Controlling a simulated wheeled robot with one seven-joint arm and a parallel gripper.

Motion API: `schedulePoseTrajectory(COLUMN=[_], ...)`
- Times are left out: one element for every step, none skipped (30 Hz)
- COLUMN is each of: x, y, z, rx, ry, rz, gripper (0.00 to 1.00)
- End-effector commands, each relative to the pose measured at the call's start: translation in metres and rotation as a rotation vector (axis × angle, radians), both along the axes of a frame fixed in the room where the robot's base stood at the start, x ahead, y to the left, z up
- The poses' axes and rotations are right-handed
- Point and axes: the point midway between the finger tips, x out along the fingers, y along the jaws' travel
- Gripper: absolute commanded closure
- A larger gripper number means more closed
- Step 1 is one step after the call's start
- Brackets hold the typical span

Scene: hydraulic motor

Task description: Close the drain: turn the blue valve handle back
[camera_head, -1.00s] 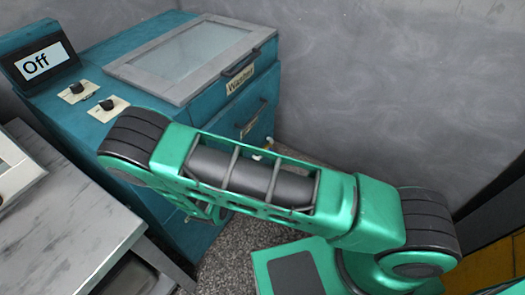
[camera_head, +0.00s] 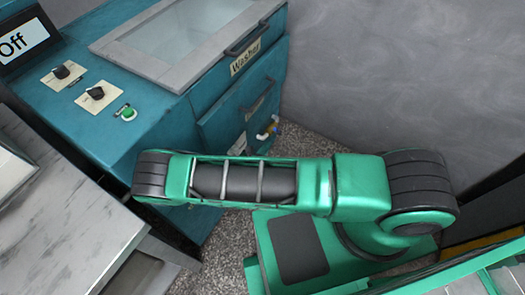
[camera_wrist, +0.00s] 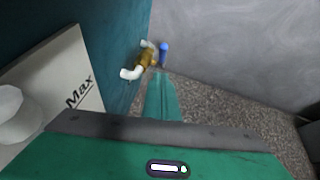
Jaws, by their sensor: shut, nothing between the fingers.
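The blue valve handle (camera_wrist: 163,52) shows in the wrist view beside a brass valve body (camera_wrist: 147,58) with white pipe ends, low on the teal washer's side. In the head view the small blue handle (camera_head: 274,118) and valve are visible just above my green arm. My gripper (camera_wrist: 160,76) is shut and empty. In the wrist view its narrow green fingers point toward the valve, with the tip just below the handle; I cannot tell whether they touch. In the head view my gripper is hidden behind my arm.
A grey table (camera_head: 60,215) stands at left. A grey wall closes off the right. Speckled floor (camera_head: 310,145) is free near the valve.

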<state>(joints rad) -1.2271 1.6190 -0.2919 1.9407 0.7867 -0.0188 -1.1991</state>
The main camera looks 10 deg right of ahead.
Motion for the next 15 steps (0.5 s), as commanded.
schedulePoseTrajectory(x=[0.007,0.011,0.017,0.020,0.024,0.029,0.033,0.035,0.039,0.041,0.043,0.046,0.047,0.049,0.050], y=[-0.007,-0.010,-0.013,-0.016,-0.018,-0.021,-0.023,-0.025,-0.028,-0.029,-0.031,-0.032,-0.033,-0.034,-0.034], z=[-0.004,-0.007,-0.010,-0.012,-0.011,-0.007,-0.005,-0.004,-0.003,-0.002,-0.001,0.000,0.001,0.001,0.002], rx=[-0.002,-0.001,-0.001,-0.001,0.000,0.000,0.000,0.000,0.001,0.001,0.001,0.000,0.000,0.000,-0.001], ry=[0.000,-0.002,-0.001,-0.001,-0.002,-0.002,-0.003,-0.002,-0.001,-0.001,-0.001,-0.002,-0.001,-0.001,-0.001], rz=[-0.003,-0.002,-0.002,-0.002,-0.003,-0.003,-0.002,-0.002,-0.003,-0.003,-0.002,-0.002,0.000,0.000,0.000], gripper=[1.00,1.00,1.00,1.00,1.00,1.00,1.00,1.00,1.00,1.00,1.00,1.00,1.00,1.00,1.00])
